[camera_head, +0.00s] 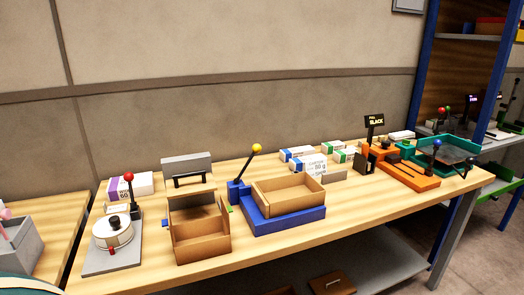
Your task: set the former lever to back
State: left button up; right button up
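A lever with a yellow knob (257,148) rises from a small blue block at the left rear of a blue machine base (287,222). Its shaft leans to the right in the picture. An open brown carton (290,194) sits on this base. No label shows which lever is the former's. Neither of my grippers is in view.
A wooden bench (345,215) carries everything. An open brown box (201,238) stands left of the blue base. White packs (297,153) lie behind it, with a dark sign (374,121) farther right. A grey bin (20,245) is at left. Bare bench lies before the orange machine.

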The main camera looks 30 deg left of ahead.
aim_at(257, 148)
jog(key=u, duration=0.9)
jog(key=i+l+u, duration=0.15)
jog(key=l+u, duration=1.2)
jog(key=l, duration=0.65)
